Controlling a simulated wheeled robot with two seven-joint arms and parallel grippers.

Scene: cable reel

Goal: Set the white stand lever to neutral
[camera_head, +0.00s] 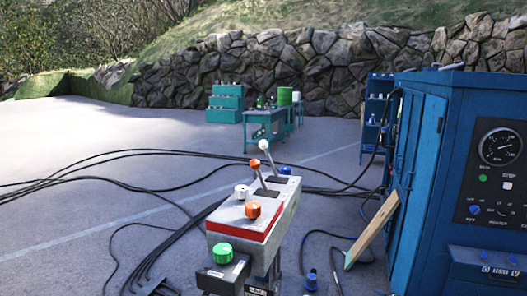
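A white control stand (240,224) with a red stripe stands in the middle foreground. Two levers rise from slots on its top. One has a white ball (264,145) and leans slightly left of upright. The other has an orange ball (255,163) and also leans left. Which slot position counts as neutral cannot be read. A white knob (241,190) and an orange knob (253,210) sit nearer on the panel. A green knob (222,252) is on a dark box at the front. Neither of my grippers can be made out in the head view.
A blue cabinet (420,180) with a gauge and buttons fills the right side. A wooden plank (372,231) leans against it. Black cables (150,154) lie across the ground around the stand. Green workbenches (262,121) stand farther back. Open paving lies to the left.

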